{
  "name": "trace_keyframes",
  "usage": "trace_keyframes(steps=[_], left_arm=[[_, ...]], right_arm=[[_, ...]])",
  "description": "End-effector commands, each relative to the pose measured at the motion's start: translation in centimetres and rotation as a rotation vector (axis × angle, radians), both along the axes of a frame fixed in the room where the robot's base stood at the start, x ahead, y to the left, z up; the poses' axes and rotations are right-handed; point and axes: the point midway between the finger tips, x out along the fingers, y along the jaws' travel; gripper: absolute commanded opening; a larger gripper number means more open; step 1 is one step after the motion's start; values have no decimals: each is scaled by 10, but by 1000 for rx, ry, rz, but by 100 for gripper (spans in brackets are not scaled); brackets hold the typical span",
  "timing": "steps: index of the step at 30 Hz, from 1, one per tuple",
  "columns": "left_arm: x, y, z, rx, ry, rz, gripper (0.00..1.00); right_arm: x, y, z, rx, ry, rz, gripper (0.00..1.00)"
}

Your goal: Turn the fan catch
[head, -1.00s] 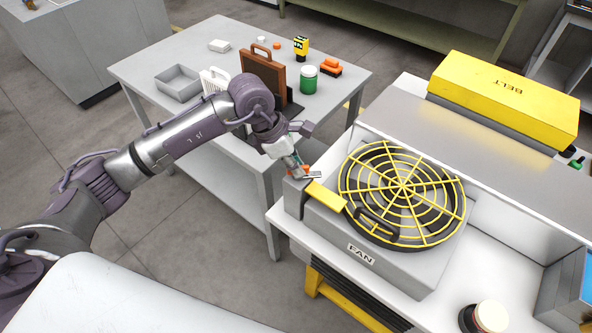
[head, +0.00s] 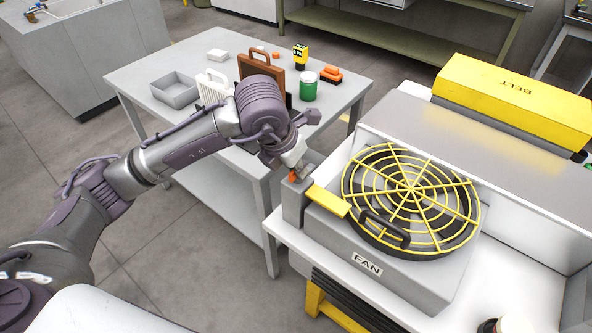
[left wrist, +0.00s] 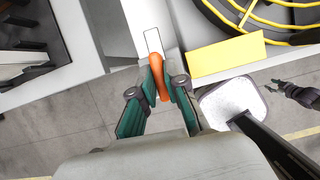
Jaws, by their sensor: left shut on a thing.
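The fan catch has an orange handle (head: 293,178) on a grey block (head: 294,203) at the left corner of the fan unit. A yellow bar (head: 328,201) runs from beside it to the round yellow fan guard (head: 410,200). My left gripper (head: 298,171) is over the block, its fingers partly hidden by the wrist in the head view. In the left wrist view my left gripper (left wrist: 161,80) is shut on the orange handle (left wrist: 158,75), which stands between the green-sided fingers. The yellow bar (left wrist: 227,55) lies just right of them, apart from the fingers.
A black handle (head: 384,228) rises at the guard's front edge. A grey table (head: 135,80) with a tray, a brown case and a green jar stands behind my left arm. A yellow BELT cover (head: 515,103) is at back right. A dark jointed part (left wrist: 300,94) is unclear.

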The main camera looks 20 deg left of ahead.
Motion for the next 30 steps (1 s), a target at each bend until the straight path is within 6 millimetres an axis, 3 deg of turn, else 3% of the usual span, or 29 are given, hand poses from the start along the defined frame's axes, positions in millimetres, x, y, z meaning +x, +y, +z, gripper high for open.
trace_keyframes(steps=[19,20,24,30], left_arm=[[1,0,2,-1,-3,54,0],[1,0,2,-1,-3,54,16],[1,0,1,0,-2,53,38],[0,0,1,0,-1,52,38]], right_arm=[[0,0,-5,0,0,0,40],[0,0,-5,0,0,0,40],[0,1,-5,1,0,0,40],[0,1,-5,1,0,0,40]])
